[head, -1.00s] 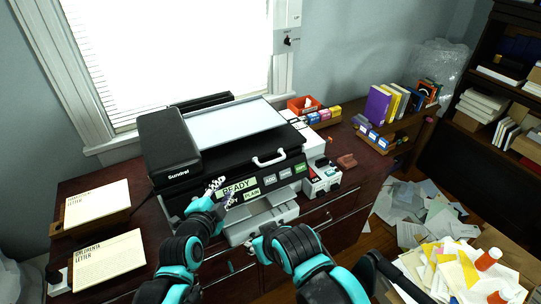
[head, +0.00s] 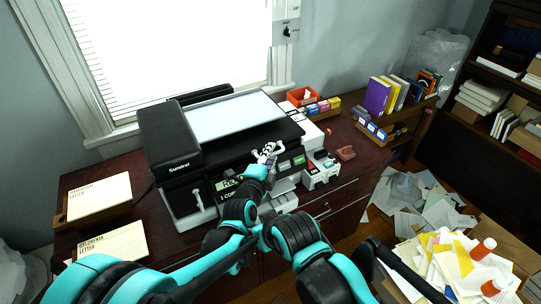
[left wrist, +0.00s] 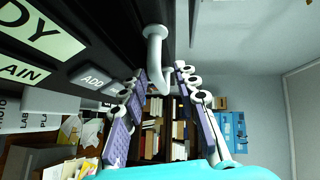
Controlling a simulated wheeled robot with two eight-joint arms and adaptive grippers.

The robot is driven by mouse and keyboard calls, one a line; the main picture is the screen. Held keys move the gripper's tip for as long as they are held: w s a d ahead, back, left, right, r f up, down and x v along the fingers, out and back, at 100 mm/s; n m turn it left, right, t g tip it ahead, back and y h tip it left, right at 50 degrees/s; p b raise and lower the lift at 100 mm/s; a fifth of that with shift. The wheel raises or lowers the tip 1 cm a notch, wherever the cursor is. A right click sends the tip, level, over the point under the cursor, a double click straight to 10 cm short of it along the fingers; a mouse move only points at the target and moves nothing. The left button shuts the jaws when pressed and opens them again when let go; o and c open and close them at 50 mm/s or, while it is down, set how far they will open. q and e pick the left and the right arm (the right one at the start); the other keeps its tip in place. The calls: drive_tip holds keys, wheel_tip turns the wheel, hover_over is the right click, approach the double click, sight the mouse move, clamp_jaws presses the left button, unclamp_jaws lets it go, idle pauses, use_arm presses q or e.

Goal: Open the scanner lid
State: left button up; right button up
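The black printer-scanner (head: 172,140) stands on the desk under the window. Its flat lid (head: 235,114) has a pale top panel and lies level, with no visible gap. A white bar handle sits at the lid's front edge; in the head view my gripper largely covers it. In the left wrist view the handle (left wrist: 156,48) hangs ahead, roughly between the fingertips. My left gripper (head: 268,152), also in the left wrist view (left wrist: 160,80), is open, its two fingers apart. Whether a finger touches the handle I cannot tell. My right arm shows at the lower middle; its gripper does not show.
The button panel (left wrist: 85,75) lies close to my left fingers. Letter trays (head: 97,197) stand left of the printer. An orange bin (head: 303,97) and books (head: 395,92) are at right. Papers (head: 412,200) litter the floor on the right.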

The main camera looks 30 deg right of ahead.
use_arm(q)
clamp_jaws()
drive_tip(key=shift+r, duration=0.1)
